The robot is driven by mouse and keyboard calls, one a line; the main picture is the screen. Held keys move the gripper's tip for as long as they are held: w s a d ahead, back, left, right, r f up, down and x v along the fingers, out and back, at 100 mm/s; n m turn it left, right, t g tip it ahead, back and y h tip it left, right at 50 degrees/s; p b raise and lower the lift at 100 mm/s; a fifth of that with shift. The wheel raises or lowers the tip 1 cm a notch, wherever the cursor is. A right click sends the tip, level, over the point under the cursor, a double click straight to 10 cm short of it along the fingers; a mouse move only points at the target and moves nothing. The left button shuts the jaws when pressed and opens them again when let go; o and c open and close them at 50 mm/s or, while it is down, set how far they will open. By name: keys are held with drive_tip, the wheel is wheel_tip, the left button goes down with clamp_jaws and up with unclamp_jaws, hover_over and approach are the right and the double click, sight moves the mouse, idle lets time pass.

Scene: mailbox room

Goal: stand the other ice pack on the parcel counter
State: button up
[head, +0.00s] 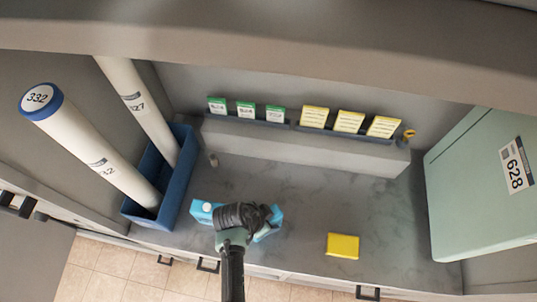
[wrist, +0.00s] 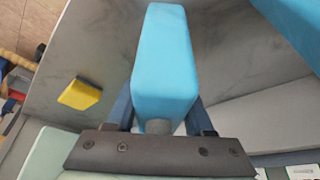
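A light blue ice pack (wrist: 165,60) with a grey cap fills the middle of the wrist view. My gripper (wrist: 162,116) has a finger along each side of it, with both fingers close against its sides. In the head view my gripper (head: 258,222) is low over the counter, and part of this blue ice pack (head: 271,224) shows at its right. A second blue ice pack (head: 204,211) with a white cap is left of my gripper, and it also shows at the top right of the wrist view (wrist: 291,22). The grey marbled parcel counter (head: 300,205) lies below. My wrist hides parts of both packs.
A yellow block (head: 343,246) lies on the counter at front right. A dark blue bin (head: 181,197) with two tall tubes stands at left. A ledge (head: 300,146) with green and yellow cards runs along the back. A pale green box (head: 480,185) marked 628 stands at right.

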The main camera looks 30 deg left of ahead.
drive_tip(key=o, duration=0.5)
drive_tip(key=shift+c, duration=0.2)
drive_tip(key=v, duration=1.2)
drive_tip(key=shift+s+r, duration=0.1)
drive_tip(key=shift+r, duration=0.05)
